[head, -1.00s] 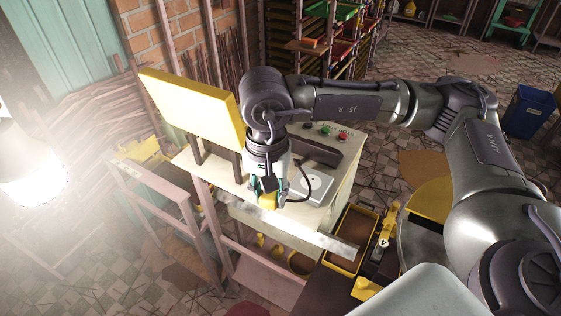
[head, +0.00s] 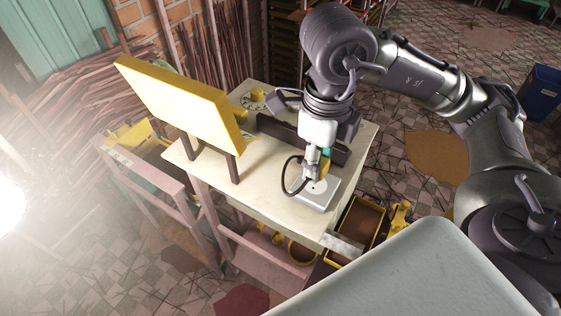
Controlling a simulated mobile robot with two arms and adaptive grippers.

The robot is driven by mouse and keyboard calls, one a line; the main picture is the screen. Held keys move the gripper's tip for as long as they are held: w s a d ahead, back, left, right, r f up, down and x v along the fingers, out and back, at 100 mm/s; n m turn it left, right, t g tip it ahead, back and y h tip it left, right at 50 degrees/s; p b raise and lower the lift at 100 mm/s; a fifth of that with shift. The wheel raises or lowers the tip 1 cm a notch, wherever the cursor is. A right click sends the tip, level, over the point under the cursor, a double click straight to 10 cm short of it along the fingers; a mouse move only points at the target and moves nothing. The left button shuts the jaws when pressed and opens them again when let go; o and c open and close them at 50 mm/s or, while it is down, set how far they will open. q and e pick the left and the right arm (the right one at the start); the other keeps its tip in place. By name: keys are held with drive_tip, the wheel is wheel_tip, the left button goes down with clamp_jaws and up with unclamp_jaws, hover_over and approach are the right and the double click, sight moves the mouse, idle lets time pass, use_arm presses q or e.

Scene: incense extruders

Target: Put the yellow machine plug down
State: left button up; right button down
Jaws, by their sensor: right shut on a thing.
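My right gripper (head: 322,160) points down over the cream worktop, shut on the yellow machine plug (head: 324,169). Only a small yellow part of the plug shows between the fingers. A black cable (head: 287,176) loops out to the left of the gripper. The plug is just above or at a flat pale socket plate (head: 316,196) with a round white centre; I cannot tell whether they touch. My left gripper is not in view.
A large yellow panel (head: 178,100) stands on dark legs at the worktop's (head: 232,183) left. A dark control box (head: 275,128) is behind my gripper. Worktop left of the cable is clear. Yellow-rimmed bins (head: 358,222) are below, front right.

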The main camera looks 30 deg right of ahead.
drive_tip(key=p, duration=0.4)
hover_over(280, 172)
wheel_tip(280, 172, down, 6)
drive_tip(key=shift+f, duration=0.2)
wheel_tip(280, 172, down, 4)
drive_tip(key=shift+r+p, duration=0.2)
drive_tip(key=shift+p, duration=0.75)
drive_tip(key=shift+f, duration=0.3)
drive_tip(key=shift+f, duration=0.1)
drive_tip(key=shift+f+b, duration=0.5)
drive_tip(key=shift+b, duration=0.3)
